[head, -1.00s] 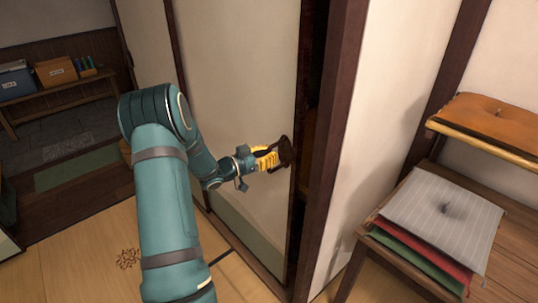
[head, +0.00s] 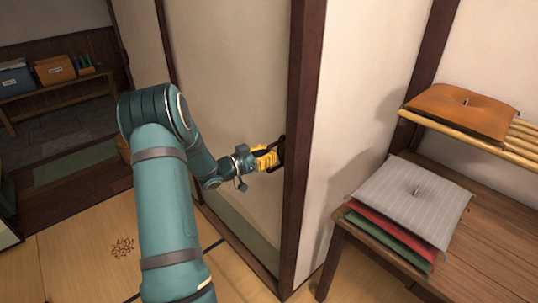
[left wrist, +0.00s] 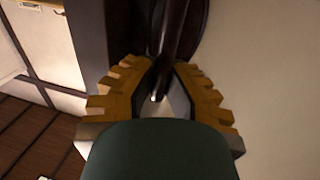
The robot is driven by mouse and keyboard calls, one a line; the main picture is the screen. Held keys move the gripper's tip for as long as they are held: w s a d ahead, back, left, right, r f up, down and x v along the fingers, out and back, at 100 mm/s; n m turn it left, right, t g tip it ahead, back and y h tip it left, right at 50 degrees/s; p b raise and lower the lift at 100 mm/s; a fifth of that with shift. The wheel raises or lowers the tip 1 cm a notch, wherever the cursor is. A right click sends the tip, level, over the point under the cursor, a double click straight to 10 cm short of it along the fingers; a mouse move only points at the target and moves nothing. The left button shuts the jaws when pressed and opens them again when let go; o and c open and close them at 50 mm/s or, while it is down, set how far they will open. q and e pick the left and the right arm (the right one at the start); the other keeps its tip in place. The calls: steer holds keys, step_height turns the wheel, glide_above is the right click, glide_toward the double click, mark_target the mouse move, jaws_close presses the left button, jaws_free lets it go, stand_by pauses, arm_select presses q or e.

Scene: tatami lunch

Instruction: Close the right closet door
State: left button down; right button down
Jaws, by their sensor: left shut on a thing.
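The right closet door (head: 240,80) is a pale panel with a greenish lower band, in the middle of the head view. Its right edge now meets the dark wooden post (head: 303,130), and no dark gap shows between them. My left gripper (head: 272,158) is at the door's right edge, shut on the dark door handle (head: 281,150). In the left wrist view the yellow fingers (left wrist: 158,92) close around the dark bar of the handle (left wrist: 180,40). My right gripper is in neither view.
A low shelf with boxes (head: 54,70) stands at the far left. Tatami floor (head: 85,265) is open at the lower left.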

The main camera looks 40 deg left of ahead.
arm_select(q)
steer(key=shift+d+f, duration=0.1)
steer(key=shift+d, duration=0.15)
steer(key=c, duration=1)
jaws_free()
steer(key=shift+d, duration=0.1)
steer(key=shift+s+a, duration=0.2)
steer(key=shift+s, duration=0.05)
steer(key=v, duration=1.1)
steer(key=shift+s, duration=0.25)
steer(key=shift+w, duration=0.1)
